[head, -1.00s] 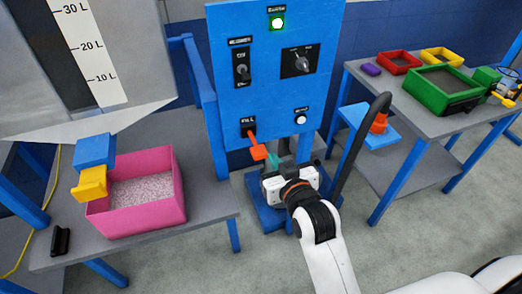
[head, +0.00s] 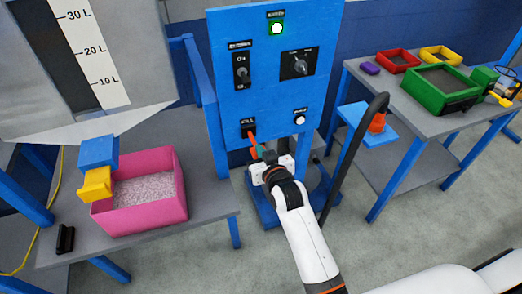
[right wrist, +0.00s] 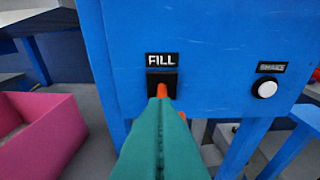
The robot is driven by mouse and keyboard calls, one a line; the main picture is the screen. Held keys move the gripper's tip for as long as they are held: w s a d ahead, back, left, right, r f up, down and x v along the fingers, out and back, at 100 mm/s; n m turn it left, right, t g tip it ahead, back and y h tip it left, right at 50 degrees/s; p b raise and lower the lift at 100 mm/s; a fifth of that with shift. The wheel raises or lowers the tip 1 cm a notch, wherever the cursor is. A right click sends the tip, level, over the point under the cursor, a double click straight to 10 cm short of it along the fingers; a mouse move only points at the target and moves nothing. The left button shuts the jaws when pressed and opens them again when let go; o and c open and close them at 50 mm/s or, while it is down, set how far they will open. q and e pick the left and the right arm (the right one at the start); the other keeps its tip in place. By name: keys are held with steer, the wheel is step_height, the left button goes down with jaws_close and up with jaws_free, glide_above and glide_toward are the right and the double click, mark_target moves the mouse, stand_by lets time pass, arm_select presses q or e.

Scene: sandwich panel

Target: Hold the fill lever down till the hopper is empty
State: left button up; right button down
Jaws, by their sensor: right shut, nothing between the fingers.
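The orange fill lever (head: 251,136) sticks out of the slot under the FILL label on the blue panel (head: 222,100), slanting downward in the head view. My right gripper (head: 258,152) is shut and empty, at the lever's outer end. In the right wrist view its teal fingers (right wrist: 159,135) cover most of the lever (right wrist: 162,90); whether they touch it I cannot tell. The grey hopper (head: 148,90) at the left has a dark level window (head: 70,60) beside a litre scale; its fill level is unclear. My left gripper is out of view.
A pink bin (head: 181,190) with pale granules stands below the yellow spout (head: 95,184). The panel also has a white button (head: 299,120), a switch (head: 241,70) and a knob (head: 299,66). A black hose (head: 345,165) curves right of my arm. Coloured trays stand on the right table (head: 395,100).

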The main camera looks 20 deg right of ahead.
steer(key=shift+f, duration=0.3)
step_height(320, 180, down, 3)
steer(key=t+b, duration=0.2)
steer(key=b, duration=0.4)
steer(key=shift+s+f, duration=0.1)
steer(key=shift+s, duration=0.05)
stand_by(6.8)
